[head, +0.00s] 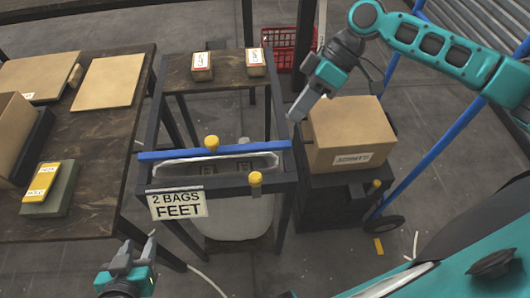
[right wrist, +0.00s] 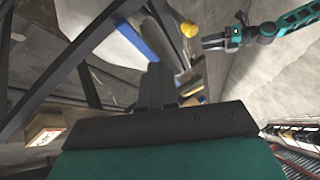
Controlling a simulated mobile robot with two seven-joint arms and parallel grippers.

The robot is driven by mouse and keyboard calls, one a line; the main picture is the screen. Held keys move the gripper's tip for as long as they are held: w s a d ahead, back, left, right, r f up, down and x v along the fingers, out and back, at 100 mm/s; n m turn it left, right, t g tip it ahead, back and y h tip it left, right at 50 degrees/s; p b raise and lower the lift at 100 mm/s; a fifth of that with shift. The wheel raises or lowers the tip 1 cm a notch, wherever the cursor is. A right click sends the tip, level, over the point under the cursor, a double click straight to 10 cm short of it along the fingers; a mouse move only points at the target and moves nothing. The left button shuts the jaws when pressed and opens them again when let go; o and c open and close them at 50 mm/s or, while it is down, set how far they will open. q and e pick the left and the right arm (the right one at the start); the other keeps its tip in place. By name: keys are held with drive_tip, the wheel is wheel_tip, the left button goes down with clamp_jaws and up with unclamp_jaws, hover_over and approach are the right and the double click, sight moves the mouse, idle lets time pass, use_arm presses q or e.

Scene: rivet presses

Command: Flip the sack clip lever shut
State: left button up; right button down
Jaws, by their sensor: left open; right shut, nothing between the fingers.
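A blue bar (head: 230,150) lies across a dark frame, above the mouth of a white sack (head: 240,218) hanging inside. One yellow knob (head: 211,143) stands at the bar and another yellow knob (head: 255,179) at the front rail; I cannot tell which belongs to the clip lever. My right gripper (head: 295,115) is shut and empty above the bar's right end; its fingers show in the right wrist view (right wrist: 155,85), apart from the blue bar and a yellow knob (right wrist: 189,30). My left gripper (head: 139,241) is open and empty, below the sign at lower left.
A sign (head: 177,204) reading "2 BAGS FEET" hangs on the frame's front left. A cardboard box (head: 340,125) sits on a dark stand close to my right gripper. A wooden table (head: 95,150) with boxes stands left. A red crate (head: 285,48) is behind.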

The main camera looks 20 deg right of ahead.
sight(256, 187)
drive_tip(key=x, duration=0.9)
drive_tip(key=shift+a+f+b, duration=0.2)
drive_tip(key=shift+f+b, duration=0.15)
use_arm(q)
drive_tip(key=shift+w+r+p, duration=0.1)
drive_tip(key=shift+w+p, duration=0.1)
drive_tip(key=shift+p, duration=0.15)
use_arm(e)
drive_tip(key=shift+s+a+f, duration=0.15)
drive_tip(key=shift+s+a, duration=1.3)
use_arm(q)
drive_tip(key=shift+s, duration=0.15)
